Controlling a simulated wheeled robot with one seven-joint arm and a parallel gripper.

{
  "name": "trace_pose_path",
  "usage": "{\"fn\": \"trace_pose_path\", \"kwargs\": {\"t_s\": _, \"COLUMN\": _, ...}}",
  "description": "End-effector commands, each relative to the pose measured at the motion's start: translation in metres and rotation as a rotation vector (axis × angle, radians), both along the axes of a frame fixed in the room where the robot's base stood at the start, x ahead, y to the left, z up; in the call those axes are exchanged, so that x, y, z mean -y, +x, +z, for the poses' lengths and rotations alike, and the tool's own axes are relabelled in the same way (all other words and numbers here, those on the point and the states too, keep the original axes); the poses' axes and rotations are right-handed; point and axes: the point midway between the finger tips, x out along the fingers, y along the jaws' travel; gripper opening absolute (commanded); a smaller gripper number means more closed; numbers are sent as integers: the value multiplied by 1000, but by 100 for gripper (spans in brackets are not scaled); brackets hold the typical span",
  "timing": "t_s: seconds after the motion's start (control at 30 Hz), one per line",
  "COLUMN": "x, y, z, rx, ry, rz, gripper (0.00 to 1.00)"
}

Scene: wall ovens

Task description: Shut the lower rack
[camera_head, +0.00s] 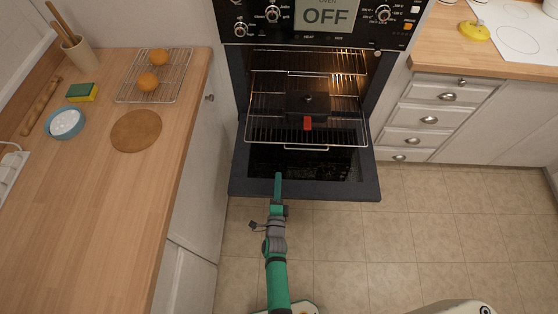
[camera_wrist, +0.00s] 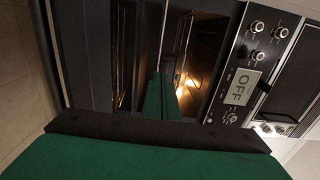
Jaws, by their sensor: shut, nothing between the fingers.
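The oven (camera_head: 305,60) is open, with its dark door (camera_head: 365,188) folded down in front. The lower rack (camera_head: 265,133) is a wire rack pulled out over the door, its front edge well outside the cavity. A dark pan (camera_head: 308,103) sits on the rack, with a small red piece (camera_head: 307,122) at its front. My green gripper (camera_head: 278,178) is shut and empty, in front of the rack's front edge and left of its middle, over the door in the picture. In the wrist view my gripper (camera_wrist: 162,88) points toward the lit oven cavity; contact with the rack cannot be told.
An upper rack (camera_head: 306,58) is inside the oven. The control panel (camera_head: 325,16) reads OFF. A counter on the left holds a round board (camera_head: 136,131), a cooling rack (camera_head: 158,85) and a blue bowl (camera_head: 65,123). Drawers (camera_head: 430,119) stand at right. The tiled floor is clear.

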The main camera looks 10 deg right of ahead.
Motion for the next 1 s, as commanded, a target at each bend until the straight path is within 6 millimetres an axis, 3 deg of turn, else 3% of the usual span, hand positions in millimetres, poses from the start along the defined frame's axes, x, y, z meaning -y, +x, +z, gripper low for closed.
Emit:
{"fn": "trace_pose_path", "kwargs": {"t_s": 0.7, "x": 31, "y": 108, "z": 1, "rx": 0, "ry": -2, "rz": 0, "gripper": 0}}
{"fn": "trace_pose_path", "kwargs": {"t_s": 1.0, "x": 37, "y": 129, "z": 0, "rx": -2, "ry": -3, "rz": 1, "gripper": 0}}
